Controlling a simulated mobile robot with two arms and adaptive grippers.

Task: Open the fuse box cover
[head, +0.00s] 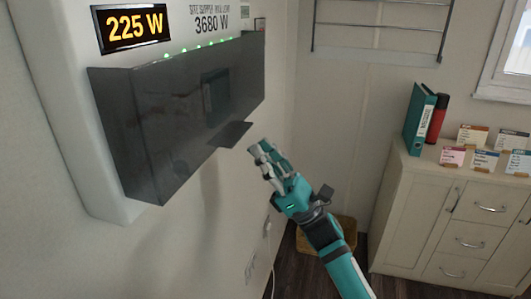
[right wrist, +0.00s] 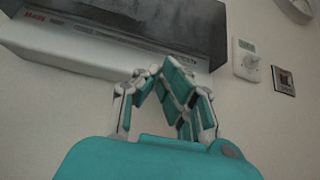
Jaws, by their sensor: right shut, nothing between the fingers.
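The fuse box (head: 45,50) is a white housing on the wall at the left of the head view. Its dark, see-through cover (head: 170,115) is down over the front, with a small dark tab (head: 230,135) sticking out at its lower edge. In the right wrist view the box's underside (right wrist: 100,50) and the dark cover (right wrist: 150,20) show from below. My right gripper (head: 262,152) is just right of and below the tab, with a small gap to it in the picture. Its fingers (right wrist: 162,72) are shut and empty. My left gripper is not in view.
A cream cabinet (head: 450,220) stands at the right with a green binder (head: 419,118), a red cylinder (head: 437,118) and several small cards on top. A rail rack (head: 380,50) hangs on the back wall. A thermostat-like wall unit (right wrist: 248,60) shows in the wrist view.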

